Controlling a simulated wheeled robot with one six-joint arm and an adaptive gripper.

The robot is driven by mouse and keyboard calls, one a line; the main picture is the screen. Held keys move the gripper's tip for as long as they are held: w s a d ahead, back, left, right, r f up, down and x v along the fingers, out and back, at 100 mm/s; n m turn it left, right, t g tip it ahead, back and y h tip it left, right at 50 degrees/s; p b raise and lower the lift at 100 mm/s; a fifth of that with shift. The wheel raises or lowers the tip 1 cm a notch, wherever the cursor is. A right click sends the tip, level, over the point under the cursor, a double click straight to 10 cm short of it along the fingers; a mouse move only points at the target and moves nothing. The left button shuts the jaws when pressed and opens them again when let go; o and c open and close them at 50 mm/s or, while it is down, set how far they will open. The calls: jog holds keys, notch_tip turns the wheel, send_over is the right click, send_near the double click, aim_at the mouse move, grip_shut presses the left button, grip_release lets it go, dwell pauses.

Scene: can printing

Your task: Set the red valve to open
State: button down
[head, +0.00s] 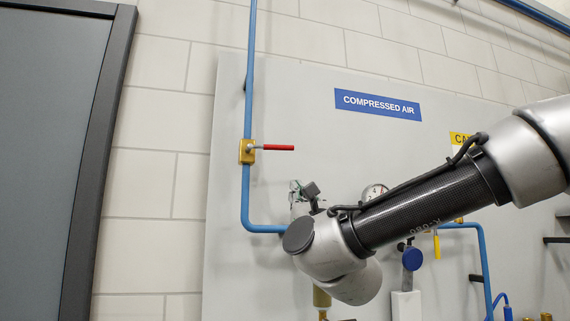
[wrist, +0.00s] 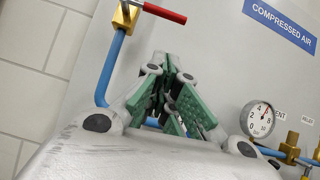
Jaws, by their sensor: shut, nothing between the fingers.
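The red valve handle (head: 279,147) sticks out to the right from a brass valve body (head: 246,152) on the vertical blue pipe (head: 246,195). The handle lies level, crosswise to the pipe. In the wrist view the red handle (wrist: 165,13) is at the top, beside the brass body (wrist: 126,16). My gripper (wrist: 166,62) has green-padded fingers, shut and empty, below the handle in this view and apart from it. In the head view my gripper (head: 302,190) shows below and right of the handle, its lower part hidden behind my wrist.
A blue COMPRESSED AIR sign (head: 378,104) is on the grey panel (head: 300,90). A pressure gauge (wrist: 257,119) and brass fittings (wrist: 292,139) are at the right. A blue round knob (head: 412,259) sits lower right. A dark-framed door (head: 50,150) is at the left. Panel space around the handle is clear.

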aim_at(270, 148)
jog(key=s+r+x, duration=0.1)
jog(key=r+x, duration=0.1)
jog(key=x, duration=1)
jog(key=shift+r, duration=0.35)
jog(key=shift+a+r, duration=0.1)
